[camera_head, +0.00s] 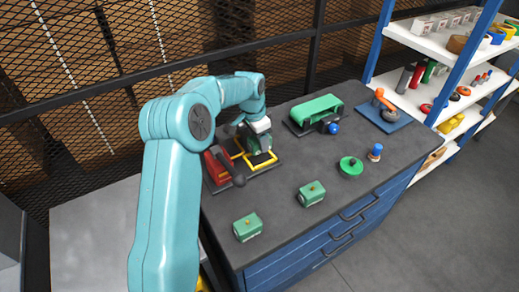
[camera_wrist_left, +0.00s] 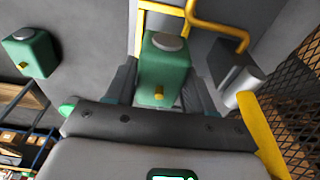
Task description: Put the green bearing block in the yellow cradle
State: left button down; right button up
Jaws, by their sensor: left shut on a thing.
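My left gripper (camera_head: 259,130) is shut on a green bearing block (camera_head: 257,144) at the yellow cradle (camera_head: 264,166), at the back left of the bench. In the left wrist view the held block (camera_wrist_left: 162,72) sits between the dark fingers, with a grey round top and a small yellow knob facing the camera. Yellow cradle bars (camera_wrist_left: 216,29) show just beyond it. I cannot tell whether the block touches the cradle's base. Two similar green blocks stand on the front of the bench, one at left (camera_head: 247,228) and one at centre (camera_head: 311,194). My right gripper is out of view.
A red clamp-like tool (camera_head: 216,167) stands close left of the cradle. A green belt machine (camera_head: 316,109), an orange-handled device on a blue plate (camera_head: 384,114), a green disc (camera_head: 351,166) and a blue-topped peg (camera_head: 376,152) occupy the right. The bench (camera_head: 290,225) is clear between the front blocks.

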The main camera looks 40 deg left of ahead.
aim_at(259, 150)
pick_arm(q)
notch_tip(259, 150, down, 5)
jog(key=shift+r+p, duration=0.1)
jog(key=shift+p, duration=0.2)
jog(key=shift+c, duration=2)
grip_release()
jog(key=shift+f, duration=0.2)
jog(key=shift+r, duration=0.1)
jog(key=r, duration=0.4)
jog(key=s+r+b, duration=0.1)
jog(key=r, duration=0.7)
jog(key=shift+s+a, duration=0.15)
jog(key=shift+s, duration=0.25)
